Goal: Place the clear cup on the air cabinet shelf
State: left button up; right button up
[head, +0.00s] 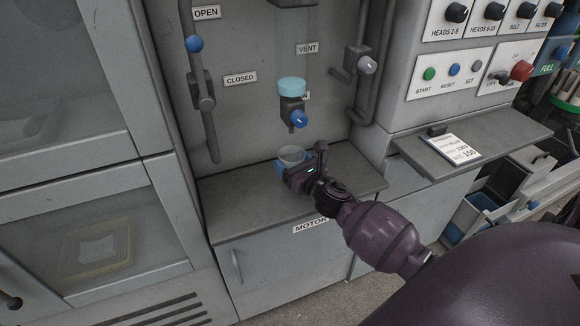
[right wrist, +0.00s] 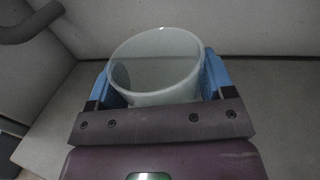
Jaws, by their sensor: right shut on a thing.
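The clear cup (head: 291,155) is upright between the blue fingers of my right gripper (head: 287,164). In the right wrist view the cup (right wrist: 157,68) is open at the top, with a blue finger of the gripper (right wrist: 158,82) against each side. The gripper is shut on it. The cup is over the grey air cabinet shelf (head: 242,208), in the back part near the wall. Whether its base touches the shelf is hidden by the gripper. My left gripper is in neither view.
A valve with a blue knob (head: 299,119) and light-blue bowl hangs above the cup. A pipe (head: 207,120) with a handle runs down the wall at left. A side ledge (head: 420,160) with a card is at right. The shelf's left and front are clear.

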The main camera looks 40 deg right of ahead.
jog(key=shift+w+f, duration=0.2)
jog(key=shift+f, duration=0.55)
jog(key=shift+r, duration=0.1)
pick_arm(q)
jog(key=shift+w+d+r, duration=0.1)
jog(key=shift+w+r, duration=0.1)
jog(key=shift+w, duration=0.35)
pick_arm(e)
jog(key=o, duration=0.5)
jog(key=shift+f, duration=0.2)
jog(key=o, duration=0.5)
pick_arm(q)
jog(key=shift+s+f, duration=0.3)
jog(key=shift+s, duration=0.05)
pick_arm(e)
jog(key=shift+r, duration=0.15)
